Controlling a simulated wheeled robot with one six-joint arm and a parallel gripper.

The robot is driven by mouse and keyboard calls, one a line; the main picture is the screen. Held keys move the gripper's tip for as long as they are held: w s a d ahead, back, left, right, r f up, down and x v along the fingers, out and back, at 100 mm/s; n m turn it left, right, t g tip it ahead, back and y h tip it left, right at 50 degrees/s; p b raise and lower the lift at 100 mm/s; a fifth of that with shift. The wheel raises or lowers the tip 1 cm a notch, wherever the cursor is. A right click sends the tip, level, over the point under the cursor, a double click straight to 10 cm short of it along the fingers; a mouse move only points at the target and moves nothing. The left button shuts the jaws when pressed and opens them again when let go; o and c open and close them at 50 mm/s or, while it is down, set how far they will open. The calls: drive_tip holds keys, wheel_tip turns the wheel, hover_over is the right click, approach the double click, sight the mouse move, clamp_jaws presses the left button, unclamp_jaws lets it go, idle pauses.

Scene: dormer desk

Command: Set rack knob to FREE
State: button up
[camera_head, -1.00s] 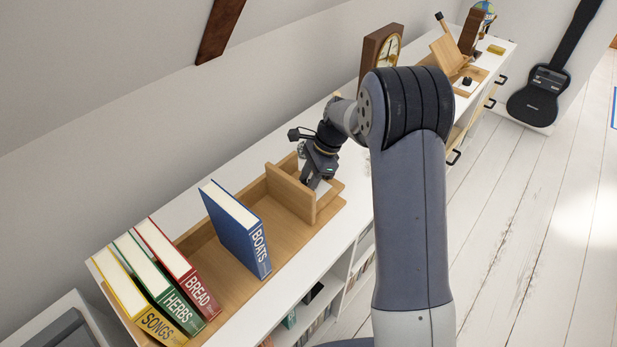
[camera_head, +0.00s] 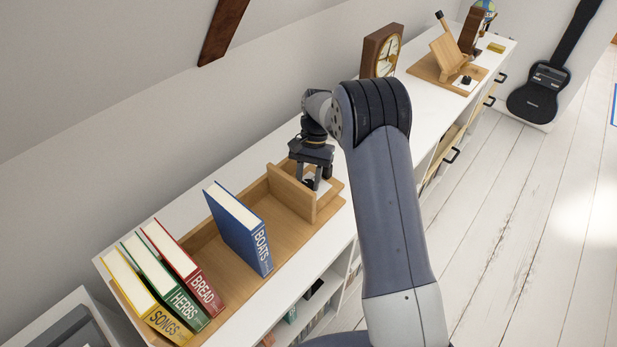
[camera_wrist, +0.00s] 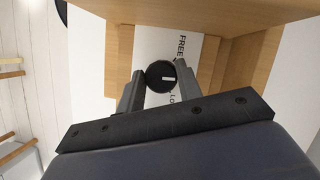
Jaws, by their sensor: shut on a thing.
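The rack knob (camera_wrist: 158,76) is a small black disc with a pale mark on its right side, on a white plate (camera_wrist: 152,47). The word FREE shows above and right of it; a partly hidden label starting "Lo" shows below right. My gripper (camera_wrist: 157,88) is shut on the knob, one finger on each side in the wrist view. In the head view my gripper (camera_head: 309,180) points down at the right end of the wooden book rack (camera_head: 207,262), beyond its upright end wall (camera_head: 291,194). The mark's exact setting is hard to tell.
In the rack stand a blue BOATS book (camera_head: 239,228) and, at the left, a leaning red BREAD book (camera_head: 184,268), a green HERBS book (camera_head: 165,282) and a yellow SONGS book (camera_head: 147,298). A clock (camera_head: 382,50) stands farther back. The white top between is clear.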

drive_tip(key=n+h, duration=0.1)
drive_tip(key=n, duration=0.3)
drive_tip(key=shift+a+n+h, duration=0.1)
drive_tip(key=shift+n+h, duration=0.2)
drive_tip(key=shift+h, duration=0.1)
drive_tip(key=n+h, duration=0.1)
drive_tip(key=n, duration=0.3)
drive_tip(key=shift+n+h, duration=0.4)
drive_tip(key=o, duration=1)
drive_tip(key=v, duration=1.1)
drive_tip(key=shift+b, duration=0.35)
drive_tip(key=shift+s+f, duration=0.1)
